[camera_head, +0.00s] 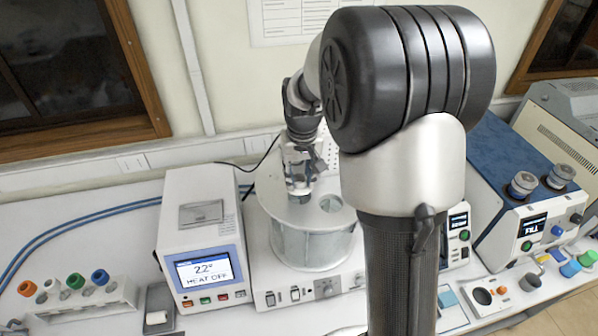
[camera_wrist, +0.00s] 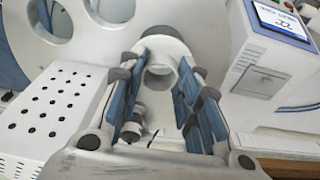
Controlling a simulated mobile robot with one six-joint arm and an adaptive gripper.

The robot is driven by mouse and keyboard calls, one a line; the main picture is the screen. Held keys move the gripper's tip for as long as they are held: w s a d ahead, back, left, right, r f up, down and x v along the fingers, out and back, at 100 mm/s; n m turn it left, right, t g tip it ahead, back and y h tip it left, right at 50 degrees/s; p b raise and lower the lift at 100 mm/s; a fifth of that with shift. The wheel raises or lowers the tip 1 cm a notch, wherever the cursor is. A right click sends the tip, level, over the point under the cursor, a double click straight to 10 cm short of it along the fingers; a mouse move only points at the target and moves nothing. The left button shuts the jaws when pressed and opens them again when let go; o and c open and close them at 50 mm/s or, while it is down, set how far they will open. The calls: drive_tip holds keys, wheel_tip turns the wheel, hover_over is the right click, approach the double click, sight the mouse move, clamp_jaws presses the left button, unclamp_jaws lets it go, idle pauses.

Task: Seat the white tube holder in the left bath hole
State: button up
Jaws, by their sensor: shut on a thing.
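The round white-topped bath (camera_head: 310,245) stands in the middle of the bench. The lid also shows in the wrist view, with two round openings at the upper left.
A heater controller (camera_head: 207,270) with a lit screen stands close left of the bath. A rack (camera_head: 85,303) with several coloured-cap tubes is at far left. A blue-and-white instrument (camera_head: 530,200) stands at right. My arm hides the bench right of the bath.

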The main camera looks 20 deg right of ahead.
sight(300, 186)
wheel_tip(300, 186, down, 3)
drive_tip(key=shift+r+b, duration=0.1)
drive_tip(key=shift+b, duration=0.65)
drive_tip(key=shift+s, duration=0.1)
drive_tip(key=shift+f+b, duration=0.6)
drive_tip(key=shift+f, duration=0.05)
idle(0.7)
drive_tip(key=o, duration=0.8)
drive_tip(key=shift+r, duration=0.1)
